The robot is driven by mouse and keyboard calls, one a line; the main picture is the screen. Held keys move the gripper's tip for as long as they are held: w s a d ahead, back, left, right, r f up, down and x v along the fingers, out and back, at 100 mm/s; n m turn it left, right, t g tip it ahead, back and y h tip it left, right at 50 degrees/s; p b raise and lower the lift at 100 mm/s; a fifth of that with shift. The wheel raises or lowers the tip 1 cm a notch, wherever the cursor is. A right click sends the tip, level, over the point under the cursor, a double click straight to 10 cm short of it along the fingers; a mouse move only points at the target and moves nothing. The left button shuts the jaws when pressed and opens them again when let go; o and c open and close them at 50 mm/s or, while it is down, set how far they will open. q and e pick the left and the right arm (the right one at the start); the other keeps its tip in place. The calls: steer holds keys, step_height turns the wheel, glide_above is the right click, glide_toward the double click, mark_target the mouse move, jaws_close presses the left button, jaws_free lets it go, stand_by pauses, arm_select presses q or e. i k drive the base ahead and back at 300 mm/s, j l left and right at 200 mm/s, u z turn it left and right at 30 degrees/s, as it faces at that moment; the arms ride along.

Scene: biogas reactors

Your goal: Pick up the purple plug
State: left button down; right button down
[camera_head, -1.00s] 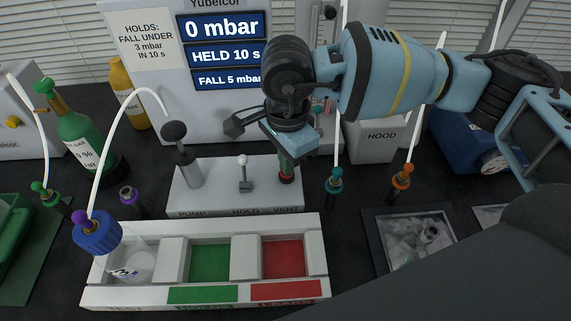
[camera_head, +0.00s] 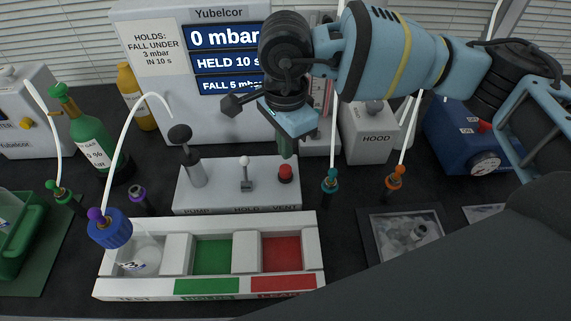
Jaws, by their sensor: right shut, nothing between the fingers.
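A small dark plug with a purple ring on top (camera_head: 138,196) stands upright on the black bench, behind the bottle with the blue cap (camera_head: 109,230). A purple fitting (camera_head: 96,213) also sits on that blue cap, with a white tube running from it. My right gripper (camera_head: 287,152) points down, shut and empty. Its fingertips are just above the red VENT button (camera_head: 285,172), well to the right of the purple-ringed plug. My left gripper is out of view.
The pump box (camera_head: 235,196) with a black knob and a lever stands behind the white tray (camera_head: 205,285) with green and red slots. Teal (camera_head: 330,182) and orange (camera_head: 394,182) tube ends hang at the right. A green bottle (camera_head: 95,140) stands at the left.

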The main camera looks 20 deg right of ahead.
mark_target(95, 213)
steer(key=k, duration=1)
